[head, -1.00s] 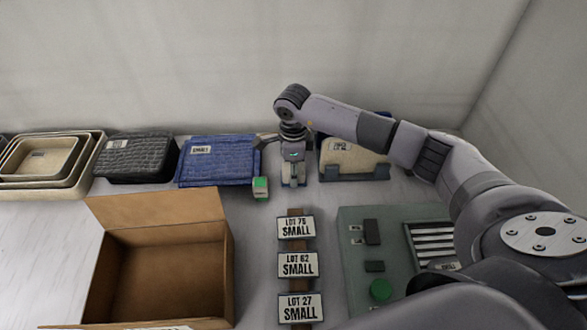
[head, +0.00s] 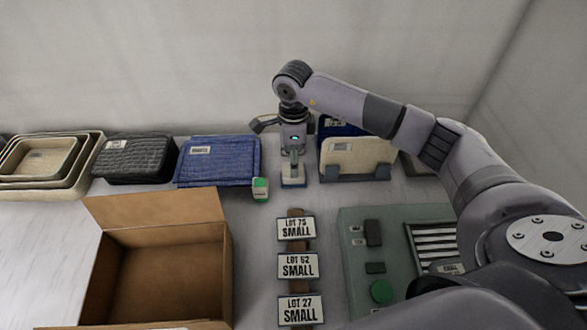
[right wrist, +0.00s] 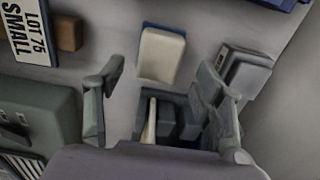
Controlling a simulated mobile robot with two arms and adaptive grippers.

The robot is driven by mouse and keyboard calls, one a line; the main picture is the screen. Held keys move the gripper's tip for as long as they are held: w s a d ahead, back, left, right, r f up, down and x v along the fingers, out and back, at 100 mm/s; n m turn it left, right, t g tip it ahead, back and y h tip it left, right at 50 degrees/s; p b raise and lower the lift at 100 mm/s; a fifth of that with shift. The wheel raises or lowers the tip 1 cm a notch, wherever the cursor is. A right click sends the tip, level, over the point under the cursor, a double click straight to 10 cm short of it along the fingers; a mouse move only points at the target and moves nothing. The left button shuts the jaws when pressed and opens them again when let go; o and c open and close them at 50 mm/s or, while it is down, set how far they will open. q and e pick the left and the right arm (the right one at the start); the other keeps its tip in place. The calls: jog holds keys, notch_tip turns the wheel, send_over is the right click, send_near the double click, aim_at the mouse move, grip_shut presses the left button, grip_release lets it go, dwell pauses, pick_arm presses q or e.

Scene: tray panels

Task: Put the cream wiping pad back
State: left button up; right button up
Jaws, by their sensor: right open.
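In the right wrist view, a cream pad (right wrist: 160,55) with a blue edge lies beyond my right gripper (right wrist: 158,92). The fingers are apart with nothing clearly held between them. In the head view, the right gripper (head: 292,140) is over a small pale piece with a blue lower edge (head: 293,183), which appears to be the same pad. A grey upright part stands directly above this piece; whether it belongs to it or to the gripper I cannot tell. In the wrist view a grey slotted part (right wrist: 180,120) with a thin cream strip is nearer the palm. My left gripper is out of view.
A cream panel (head: 357,155) stands in a grey rack right of the gripper. An open cardboard box (head: 160,220), lot labels (head: 297,266) and a green console (head: 352,235) are in front.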

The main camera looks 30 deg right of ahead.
notch_tip(320, 180, up, 7)
jog(key=shift+b, duration=0.45)
